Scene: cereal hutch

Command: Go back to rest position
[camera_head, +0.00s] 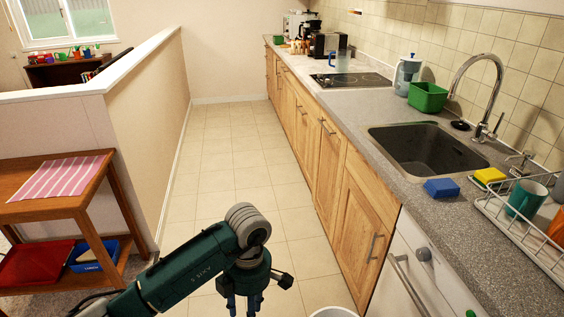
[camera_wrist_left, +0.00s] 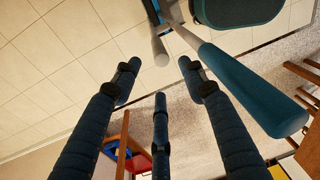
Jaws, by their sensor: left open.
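My left gripper (camera_head: 247,303) hangs down at the bottom middle of the head view, over the tiled floor. Its fingertips are cut off by the frame edge there. In the left wrist view its fingers (camera_wrist_left: 160,78) are spread apart with nothing between them. Floor tiles show beyond them, and teal and grey parts that look like my own body fill the upper right. My right gripper is not in view.
A wooden cart (camera_head: 62,207) with a striped cloth stands at left beside a low wall (camera_head: 150,150). The counter (camera_head: 370,110) with a sink (camera_head: 425,150) runs along the right. A white round rim (camera_head: 334,312) shows at the bottom. The tiled aisle (camera_head: 225,150) ahead is clear.

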